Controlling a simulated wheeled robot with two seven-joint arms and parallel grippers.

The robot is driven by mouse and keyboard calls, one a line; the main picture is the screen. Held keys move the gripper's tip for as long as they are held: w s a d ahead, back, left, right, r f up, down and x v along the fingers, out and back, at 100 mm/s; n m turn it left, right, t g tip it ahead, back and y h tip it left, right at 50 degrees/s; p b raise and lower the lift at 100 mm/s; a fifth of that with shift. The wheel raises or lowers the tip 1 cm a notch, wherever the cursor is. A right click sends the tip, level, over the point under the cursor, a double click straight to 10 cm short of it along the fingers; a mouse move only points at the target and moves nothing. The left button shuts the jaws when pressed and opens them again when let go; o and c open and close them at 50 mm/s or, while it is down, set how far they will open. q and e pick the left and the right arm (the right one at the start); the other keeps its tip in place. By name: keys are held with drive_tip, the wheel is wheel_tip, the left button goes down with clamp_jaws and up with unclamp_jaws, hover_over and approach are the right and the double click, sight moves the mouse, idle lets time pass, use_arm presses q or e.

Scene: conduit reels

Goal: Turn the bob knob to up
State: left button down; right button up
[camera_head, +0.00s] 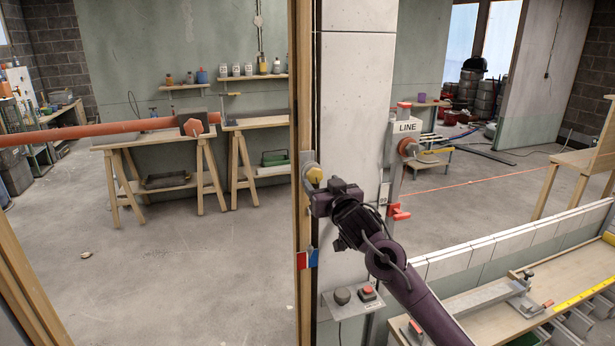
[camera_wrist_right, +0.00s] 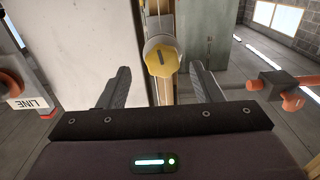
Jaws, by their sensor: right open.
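A yellow faceted knob (camera_head: 315,175) sits on a grey round mount on the narrow post. It is most likely the bob knob, but I can read no label on it. The right wrist view shows the knob (camera_wrist_right: 161,61) with a dark mark on its face. My right gripper (camera_head: 322,190) is close in front of it. Its two dark fingers (camera_wrist_right: 161,70) are open, one to each side of the knob, with visible gaps and nothing held. My left gripper is not in view.
A sign reading LINE (camera_head: 407,127) hangs on a metal bracket right of the post, above a red lever (camera_head: 399,212).

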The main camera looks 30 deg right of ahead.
sight(316, 178)
drive_tip(key=p+x, duration=0.1)
drive_tip(key=x, duration=0.3)
drive_tip(key=shift+w+a, duration=0.1)
drive_tip(key=shift+w, duration=0.55)
drive_tip(key=shift+c, duration=0.5)
drive_tip(key=c, duration=0.9)
